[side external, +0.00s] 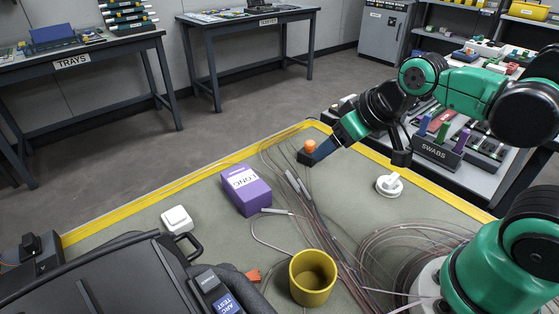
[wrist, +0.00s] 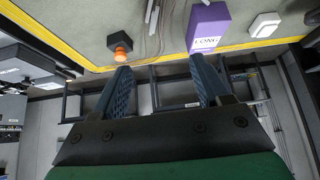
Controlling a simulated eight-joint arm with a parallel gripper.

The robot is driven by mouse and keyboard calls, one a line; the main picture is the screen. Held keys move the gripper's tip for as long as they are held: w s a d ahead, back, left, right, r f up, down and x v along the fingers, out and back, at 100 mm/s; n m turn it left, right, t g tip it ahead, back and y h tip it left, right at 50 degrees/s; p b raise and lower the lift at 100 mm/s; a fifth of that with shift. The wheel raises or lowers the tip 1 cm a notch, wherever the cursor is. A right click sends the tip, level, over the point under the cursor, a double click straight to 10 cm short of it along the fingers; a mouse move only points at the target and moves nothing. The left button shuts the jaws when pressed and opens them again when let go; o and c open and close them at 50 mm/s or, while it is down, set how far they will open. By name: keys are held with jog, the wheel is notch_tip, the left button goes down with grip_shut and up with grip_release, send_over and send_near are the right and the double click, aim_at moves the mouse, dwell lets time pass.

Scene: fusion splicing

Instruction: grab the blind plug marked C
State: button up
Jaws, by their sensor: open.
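A dark block with an orange knob (side external: 310,147) stands on the bench mat near the far yellow edge. It also shows in the wrist view (wrist: 120,48), just beyond the tip of my left-hand finger. No letter C is readable on it, so I cannot tell whether it is the blind plug. My gripper (side external: 322,151) appears right beside this block in the side view. In the wrist view my gripper (wrist: 161,72) is open, its two blue ribbed fingers wide apart with nothing between them. The block lies outside the gap, toward the left.
A purple box marked LONG (side external: 246,190) lies left of my gripper. Loose cables (side external: 300,205) cross the mat. A yellow cup (side external: 313,278), white round fitting (side external: 389,186), white square box (side external: 177,219) and black case (side external: 110,280) surround them. A SWABS rack (side external: 436,150) stands behind.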

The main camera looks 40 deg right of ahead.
jog(key=w+d+n+g+y, duration=0.2)
jog(key=w+y, duration=0.1)
jog(key=w, duration=0.3)
jog(key=n+t+y, duration=0.1)
jog(key=n+y, duration=0.4)
jog(key=y, duration=0.1)
send_over(310, 142)
jog(key=s, duration=0.2)
notch_tip(310, 142, down, 6)
jog(key=shift+d+r, duration=0.1)
jog(key=shift+d, duration=0.05)
jog(key=d+f+n, duration=0.1)
jog(key=d+f+n+t+y, duration=0.1)
jog(key=d+f+n+y, duration=0.1)
jog(key=shift+s+d+f+t, duration=0.15)
jog(key=shift+s+d+t, duration=0.1)
jog(key=shift+s+t, duration=0.05)
jog(key=shift+s+d+f+n, duration=0.15)
jog(key=shift+d+f+n, duration=0.1)
jog(key=shift+n, duration=0.15)
jog(key=shift+f, duration=0.15)
jog(key=shift+x, duration=2.75)
grip_shut()
